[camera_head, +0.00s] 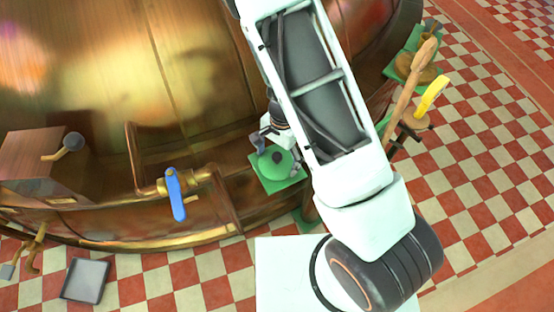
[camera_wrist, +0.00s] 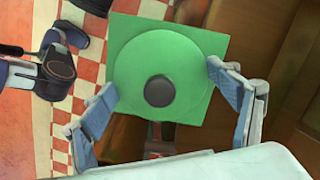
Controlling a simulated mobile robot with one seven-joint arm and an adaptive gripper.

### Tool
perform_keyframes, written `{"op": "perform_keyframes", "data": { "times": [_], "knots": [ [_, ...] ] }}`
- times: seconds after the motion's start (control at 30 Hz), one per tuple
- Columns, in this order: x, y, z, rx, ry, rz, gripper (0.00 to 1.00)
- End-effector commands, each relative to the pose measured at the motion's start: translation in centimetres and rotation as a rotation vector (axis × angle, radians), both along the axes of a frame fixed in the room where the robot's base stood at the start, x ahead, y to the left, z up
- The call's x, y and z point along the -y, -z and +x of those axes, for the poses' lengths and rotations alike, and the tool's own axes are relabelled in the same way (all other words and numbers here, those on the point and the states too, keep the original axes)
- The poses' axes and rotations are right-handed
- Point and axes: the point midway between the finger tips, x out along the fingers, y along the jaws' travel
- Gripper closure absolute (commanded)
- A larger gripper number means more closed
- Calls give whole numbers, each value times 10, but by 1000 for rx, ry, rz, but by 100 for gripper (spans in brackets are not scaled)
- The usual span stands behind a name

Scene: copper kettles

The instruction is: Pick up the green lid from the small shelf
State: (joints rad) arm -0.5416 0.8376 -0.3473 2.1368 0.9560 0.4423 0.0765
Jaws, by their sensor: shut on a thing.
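I cannot tell whether the two touch. In the head view the lid (camera_head: 269,166) shows beside the copper kettle, partly hidden by my arm, with the green square (camera_head: 283,185) under it. My gripper (camera_wrist: 160,78) is shut on the lid, its two fingers at opposite sides of the rim. In the head view my gripper (camera_head: 277,154) reaches down around the lid.
The big copper kettle (camera_head: 90,90) fills the upper left. A pipe with a blue-handled tap (camera_head: 175,194) stands left of the lid. A grey tray (camera_head: 85,280) lies on the checkered floor, which is open at the right.

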Motion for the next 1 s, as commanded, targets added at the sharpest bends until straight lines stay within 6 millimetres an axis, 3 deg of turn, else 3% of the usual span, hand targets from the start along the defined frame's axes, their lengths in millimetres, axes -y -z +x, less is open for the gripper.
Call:
{"op": "perform_keyframes", "data": {
  "times": [0.27, 0.43, 0.67, 1.0],
  "knots": [
    [0, -17, 1, 1, 1, 0, 48],
    [0, -39, 1, 1, 0, 1, 48],
    [24, -98, -42, 2, 5, 2, 48],
    [61, -123, -105, 0, 4, 1, 48]
  ]
}}
